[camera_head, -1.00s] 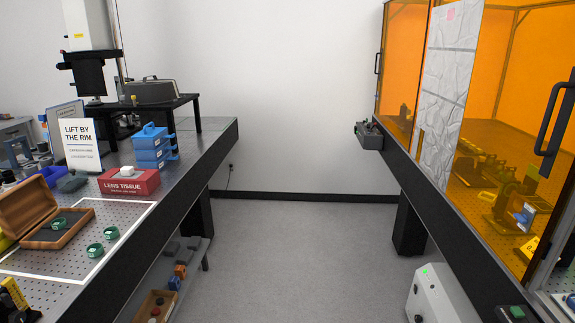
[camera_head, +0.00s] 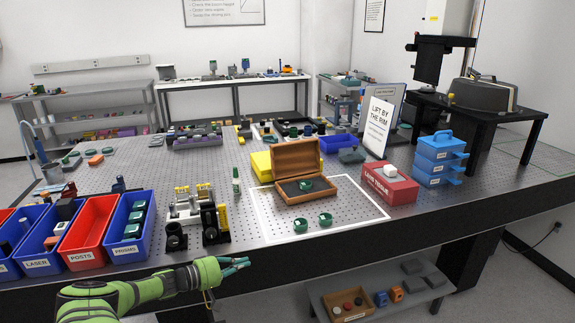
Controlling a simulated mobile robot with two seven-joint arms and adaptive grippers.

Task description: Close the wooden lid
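The wooden box (camera_head: 311,196) stands on the optical table inside a white outlined rectangle. Its wooden lid (camera_head: 296,158) is open and stands up at the back of the box. A green ring-shaped piece (camera_head: 306,185) lies inside on the dark lining. Two more green ring pieces (camera_head: 300,224) (camera_head: 325,219) lie on the table in front of the box. My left gripper (camera_head: 240,264) is at the table's front edge, in front of and left of the box, apart from it. Its fingers point right; their gap is too small to judge. My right gripper is not in view.
Blue and red bins (camera_head: 91,233) line the table's left front. Optical mounts (camera_head: 196,214) stand left of the box. A yellow case (camera_head: 262,166) is behind it. A red lens tissue box (camera_head: 389,184) and blue stacked cases (camera_head: 440,158) stand to the right. A sign (camera_head: 376,127) stands behind.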

